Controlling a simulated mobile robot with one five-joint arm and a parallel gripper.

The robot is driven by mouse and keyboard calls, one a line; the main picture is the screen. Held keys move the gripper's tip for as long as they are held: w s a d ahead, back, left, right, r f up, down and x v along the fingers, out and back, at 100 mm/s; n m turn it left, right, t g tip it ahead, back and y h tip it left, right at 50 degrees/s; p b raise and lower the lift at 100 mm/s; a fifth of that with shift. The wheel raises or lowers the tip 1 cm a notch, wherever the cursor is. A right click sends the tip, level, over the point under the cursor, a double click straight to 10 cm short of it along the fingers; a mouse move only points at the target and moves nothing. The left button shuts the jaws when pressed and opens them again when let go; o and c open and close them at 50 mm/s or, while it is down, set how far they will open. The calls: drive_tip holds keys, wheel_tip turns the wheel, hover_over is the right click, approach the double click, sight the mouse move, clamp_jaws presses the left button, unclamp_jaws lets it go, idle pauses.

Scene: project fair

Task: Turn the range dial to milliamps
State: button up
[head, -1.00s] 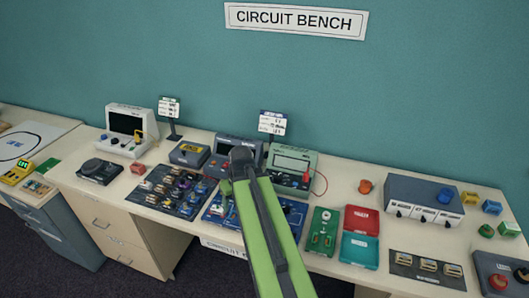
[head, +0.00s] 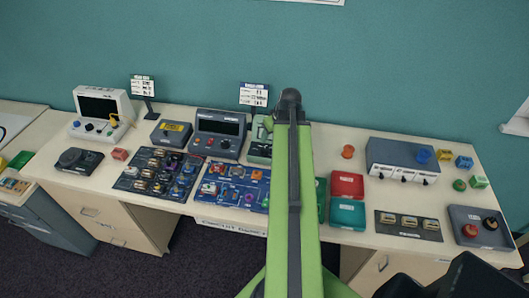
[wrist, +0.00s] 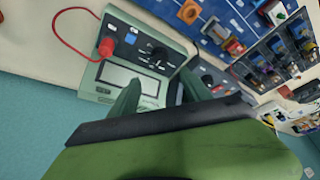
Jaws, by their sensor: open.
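The green meter (wrist: 150,30) shows upside down in the wrist view, with a display (wrist: 125,78), a dark range dial (wrist: 160,53) and a red plug (wrist: 105,47) with a red lead. The dial's markings are too small to read. In the head view my arm hides most of the meter (head: 258,150). My gripper (wrist: 158,92) is open, its two dark green fingers reaching toward the meter's display edge in the wrist view. The fingers appear apart from the dial, with nothing between them. The gripper itself is hidden in the head view.
A dark grey meter (head: 219,128) stands left of the green one. Circuit boards (head: 160,175) lie in front. Red (head: 347,184) and teal (head: 347,213) boxes and a grey switch unit (head: 385,153) stand to the right. A label stand (head: 253,95) rises behind.

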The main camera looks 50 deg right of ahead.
sight(264, 149)
drive_tip(key=b+x, duration=1)
drive_tip(key=x, duration=0.2)
drive_tip(key=shift+w+a+f, duration=0.1)
drive_tip(key=shift+w+f, duration=0.05)
drive_tip(key=shift+f, duration=0.15)
drive_tip(key=shift+r, duration=0.1)
